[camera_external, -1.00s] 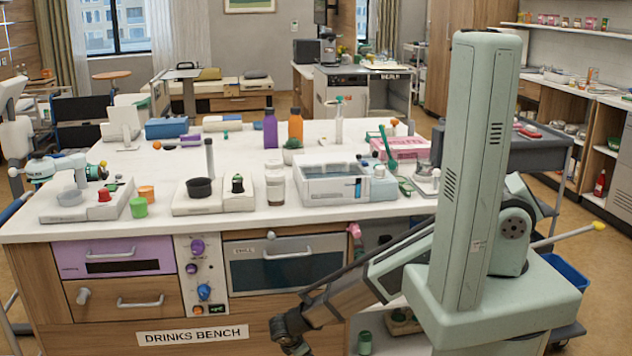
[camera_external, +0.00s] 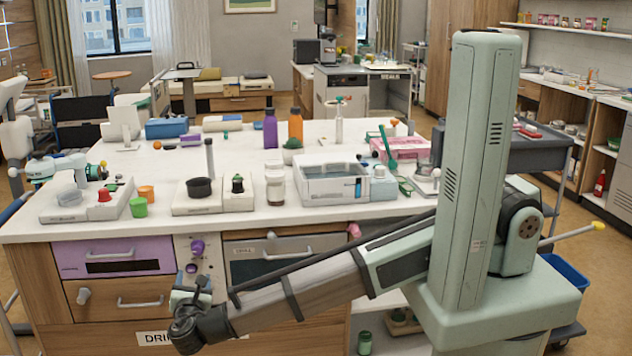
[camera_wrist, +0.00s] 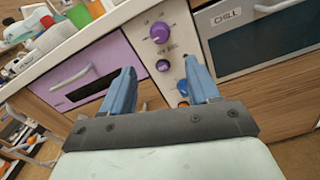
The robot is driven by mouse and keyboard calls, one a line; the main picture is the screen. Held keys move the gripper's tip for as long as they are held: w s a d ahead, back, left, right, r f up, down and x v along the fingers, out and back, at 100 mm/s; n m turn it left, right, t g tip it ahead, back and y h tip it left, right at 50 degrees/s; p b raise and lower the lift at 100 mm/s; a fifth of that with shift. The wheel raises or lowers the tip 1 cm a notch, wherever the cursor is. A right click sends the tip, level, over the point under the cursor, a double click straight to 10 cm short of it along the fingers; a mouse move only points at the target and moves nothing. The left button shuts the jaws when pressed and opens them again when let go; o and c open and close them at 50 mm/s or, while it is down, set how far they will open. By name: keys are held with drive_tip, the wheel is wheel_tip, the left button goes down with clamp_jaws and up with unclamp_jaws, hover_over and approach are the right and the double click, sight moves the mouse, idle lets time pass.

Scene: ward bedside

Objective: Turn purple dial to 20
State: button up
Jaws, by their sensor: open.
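The purple dial (camera_external: 198,246) is on the upper part of the white control panel (camera_external: 208,268) on the bench front. It also shows in the wrist view (camera_wrist: 159,33), with small scale marks around it that I cannot read. A smaller purple knob (camera_wrist: 163,66) sits below it.
A purple drawer (camera_wrist: 95,72) is left of the panel and a grey CHILL drawer (camera_wrist: 270,35) with a bar handle is right of it. A wooden drawer (camera_external: 125,300) with a handle is lower left. The worktop (camera_external: 240,223) above holds several items.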

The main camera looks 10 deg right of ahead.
sight(197, 252)
drive_tip(key=w, duration=1.3)
drive_tip(key=shift+w, duration=0.25)
drive_tip(key=c, duration=1)
